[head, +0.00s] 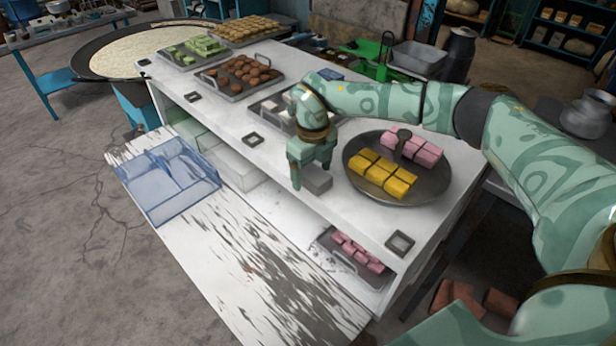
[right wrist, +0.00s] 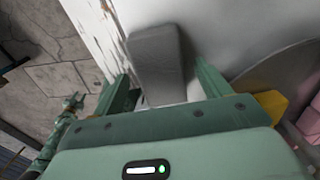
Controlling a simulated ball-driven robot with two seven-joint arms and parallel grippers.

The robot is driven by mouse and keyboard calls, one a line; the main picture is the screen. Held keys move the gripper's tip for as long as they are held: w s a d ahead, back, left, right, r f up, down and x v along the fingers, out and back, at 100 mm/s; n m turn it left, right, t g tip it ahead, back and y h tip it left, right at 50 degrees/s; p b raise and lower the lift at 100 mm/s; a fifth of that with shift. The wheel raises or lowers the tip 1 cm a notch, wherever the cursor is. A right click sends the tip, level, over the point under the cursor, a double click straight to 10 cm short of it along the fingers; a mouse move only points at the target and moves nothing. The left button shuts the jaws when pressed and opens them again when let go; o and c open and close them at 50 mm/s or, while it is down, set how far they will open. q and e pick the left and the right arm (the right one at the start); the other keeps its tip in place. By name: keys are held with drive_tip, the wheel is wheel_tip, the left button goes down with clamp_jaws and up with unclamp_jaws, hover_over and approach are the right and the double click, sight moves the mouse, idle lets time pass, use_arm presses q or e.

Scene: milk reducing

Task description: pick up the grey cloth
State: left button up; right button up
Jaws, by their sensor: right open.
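The grey cloth (head: 318,180) is a small folded block at the front edge of the white counter, left of the round tray. My right gripper (head: 308,172) is above it, pointing down with its jaws open. In the right wrist view the cloth (right wrist: 155,55) lies ahead between the two spread fingers (right wrist: 162,75), with a gap on each side. I cannot tell how far the fingertips are above the counter. A small green gripper, my left (right wrist: 72,101), shows far off at the left of that view; its jaws are too small to read.
A round dark tray (head: 360,193) with yellow and pink blocks stands close on the right. Trays of brown (head: 232,94) and green (head: 172,62) sweets stand farther back. A blue divided tray (head: 153,214) sits on the lower worn board. Bare counter lies left of the cloth.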

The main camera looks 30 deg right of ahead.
sight(311, 173)
drive_tip(key=c, duration=1.1)
drive_tip(key=shift+r, duration=0.1)
drive_tip(key=shift+r, duration=0.25)
wheel_tip(311, 173, up, 3)
drive_tip(key=shift+f+b, duration=0.15)
drive_tip(key=shift+b, duration=0.25)
drive_tip(key=s+a+r+b, duration=0.2)
drive_tip(key=s+a+r, duration=0.7)
drive_tip(key=a, duration=0.1)
drive_tip(key=shift+s+r, duration=0.35)
drive_tip(key=shift+s, duration=0.05)
drive_tip(key=shift+o, duration=0.6)
